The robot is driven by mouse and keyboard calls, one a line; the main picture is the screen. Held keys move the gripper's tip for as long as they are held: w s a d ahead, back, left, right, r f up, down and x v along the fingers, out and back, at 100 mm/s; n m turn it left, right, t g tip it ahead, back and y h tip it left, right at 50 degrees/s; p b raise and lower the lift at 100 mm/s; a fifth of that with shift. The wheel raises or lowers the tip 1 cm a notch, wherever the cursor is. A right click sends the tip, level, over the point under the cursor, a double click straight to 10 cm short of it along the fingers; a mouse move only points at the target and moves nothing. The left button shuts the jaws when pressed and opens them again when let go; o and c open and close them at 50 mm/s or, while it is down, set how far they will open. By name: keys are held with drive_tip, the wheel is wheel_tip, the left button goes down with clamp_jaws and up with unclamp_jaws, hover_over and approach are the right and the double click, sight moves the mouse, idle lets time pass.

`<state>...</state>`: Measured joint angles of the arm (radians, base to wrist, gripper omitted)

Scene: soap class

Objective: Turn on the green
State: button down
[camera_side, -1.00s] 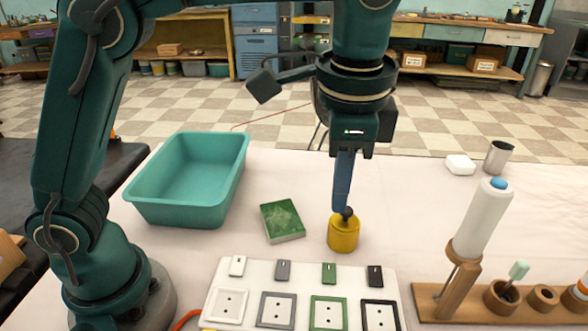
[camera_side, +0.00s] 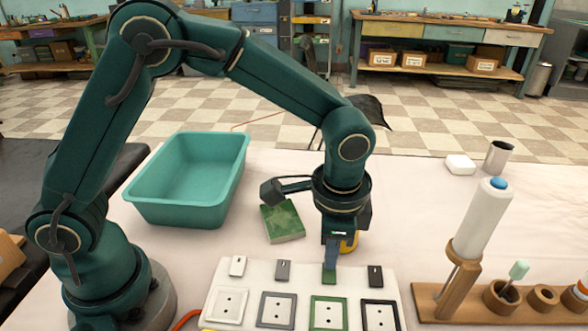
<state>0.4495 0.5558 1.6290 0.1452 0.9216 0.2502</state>
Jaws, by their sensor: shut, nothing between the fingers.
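A white power strip (camera_side: 255,287) lies at the front of the table with a row of framed sockets, each with a small switch behind it. The green-framed socket (camera_side: 328,312) is third from the left, and its green switch (camera_side: 329,277) is behind it. My gripper (camera_side: 329,266) is shut and empty, pointing down with its tip right at the green switch. I cannot tell whether it touches or presses it. The white switch (camera_side: 238,265), grey switch (camera_side: 283,270) and black switch (camera_side: 375,275) are uncovered. The switch's on or off state cannot be told.
A teal basin (camera_side: 190,180) stands at the left, with a green sponge (camera_side: 283,222) to its right. A yellow cylinder (camera_side: 350,243) is mostly hidden behind my gripper. A wooden rack (camera_side: 440,303) with a white bottle (camera_side: 484,220) stands at the right.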

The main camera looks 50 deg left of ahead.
drive_tip(key=shift+f, duration=0.1)
drive_tip(key=shift+w+f, duration=0.1)
drive_tip(key=shift+f, duration=0.15)
idle(0.3)
drive_tip(key=shift+s+d+r, duration=0.15)
drive_tip(key=shift+s+d, duration=0.35)
drive_tip(key=shift+s, duration=0.1)
wheel_tip(320, 180, up, 14)
drive_tip(key=s+d, duration=0.1)
idle(0.6)
drive_tip(key=shift+s+d, duration=0.1)
